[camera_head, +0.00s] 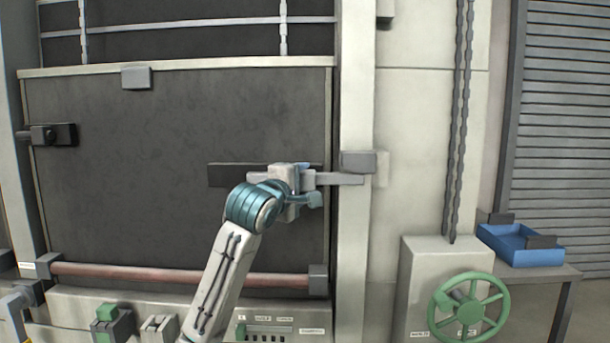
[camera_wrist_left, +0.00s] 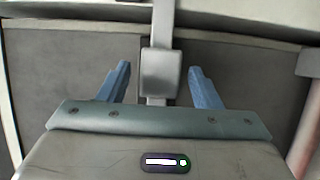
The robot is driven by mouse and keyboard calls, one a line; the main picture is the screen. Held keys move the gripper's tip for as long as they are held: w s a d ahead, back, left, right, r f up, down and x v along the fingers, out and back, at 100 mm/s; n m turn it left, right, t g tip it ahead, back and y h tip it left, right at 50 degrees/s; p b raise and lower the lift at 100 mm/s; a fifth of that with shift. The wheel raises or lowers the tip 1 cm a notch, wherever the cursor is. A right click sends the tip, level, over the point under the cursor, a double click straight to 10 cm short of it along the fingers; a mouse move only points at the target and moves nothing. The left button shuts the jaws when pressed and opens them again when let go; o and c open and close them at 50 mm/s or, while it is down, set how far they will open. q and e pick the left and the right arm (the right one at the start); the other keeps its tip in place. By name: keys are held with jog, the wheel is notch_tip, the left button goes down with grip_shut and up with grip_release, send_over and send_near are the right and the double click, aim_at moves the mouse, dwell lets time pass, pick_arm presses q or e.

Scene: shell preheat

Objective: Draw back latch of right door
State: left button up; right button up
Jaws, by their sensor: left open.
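The right latch is a dark plate (camera_head: 228,175) on the right side of the large dark door panel (camera_head: 150,140). Its grey bar (camera_head: 345,179) runs right, over the frame post, by a grey bracket (camera_head: 358,162). My left gripper (camera_head: 308,184) is at the latch, its blue fingers above and below the bar. In the left wrist view, the open fingers (camera_wrist_left: 158,70) stand on either side of a grey block, the latch knob (camera_wrist_left: 160,78), with visible gaps. Contact cannot be told. The gripper hides part of the plate in the head view.
Another dark latch (camera_head: 55,135) sits at the door's left edge. A reddish bar (camera_head: 180,275) crosses below the panel. A green handwheel (camera_head: 468,308), a hanging chain (camera_head: 459,120) and a blue tray (camera_head: 525,250) are at the right.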

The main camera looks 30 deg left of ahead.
pick_arm(q)
jog(key=shift+w+a, duration=0.2)
jog(key=shift+w, duration=0.9)
